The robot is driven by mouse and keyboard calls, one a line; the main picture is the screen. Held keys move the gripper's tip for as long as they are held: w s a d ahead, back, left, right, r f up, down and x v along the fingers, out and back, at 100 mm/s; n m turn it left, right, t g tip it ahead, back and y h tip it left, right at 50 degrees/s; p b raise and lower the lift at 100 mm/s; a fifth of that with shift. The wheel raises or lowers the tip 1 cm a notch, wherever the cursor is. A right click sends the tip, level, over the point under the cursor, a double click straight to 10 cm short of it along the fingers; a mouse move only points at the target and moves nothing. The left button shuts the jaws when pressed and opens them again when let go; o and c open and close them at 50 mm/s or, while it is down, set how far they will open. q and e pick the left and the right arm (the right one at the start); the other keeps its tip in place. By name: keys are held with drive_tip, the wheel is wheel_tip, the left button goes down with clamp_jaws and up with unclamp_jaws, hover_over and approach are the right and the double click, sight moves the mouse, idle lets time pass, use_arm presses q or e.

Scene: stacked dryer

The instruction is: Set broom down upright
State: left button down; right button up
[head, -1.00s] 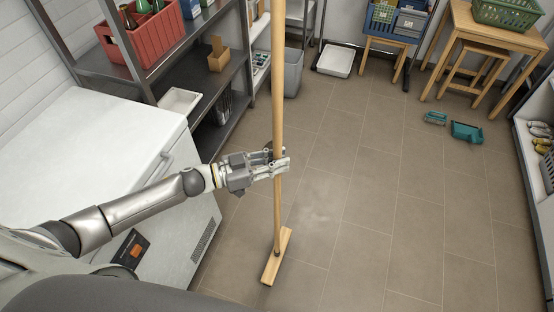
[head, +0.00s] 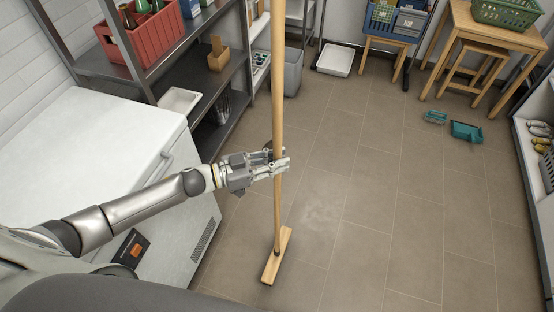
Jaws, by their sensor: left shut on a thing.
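The broom (head: 278,120) has a long wooden handle and a flat wooden head (head: 276,256) at its lower end. It stands about upright in the middle of the head view, its top out of frame. My left gripper (head: 278,165) is shut on the handle, partway up from the head. The broom's head is low over the tiled floor; I cannot tell if it touches. My right gripper does not show.
A white chest freezer (head: 90,150) stands at the left, beside metal shelves (head: 210,128) with a red crate (head: 140,38). A teal dustpan (head: 466,132) lies on the floor at the right. A grey bin (head: 292,75) and wooden table (head: 490,36) are at the back. The middle floor (head: 370,200) is clear.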

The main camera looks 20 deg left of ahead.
use_arm(q)
drive_tip(key=shift+f+b, duration=1.2)
drive_tip(key=shift+f, duration=0.35)
drive_tip(key=c, duration=1.3)
unclamp_jaws()
drive_tip(key=shift+c, duration=0.2)
drive_tip(key=shift+o, duration=0.5)
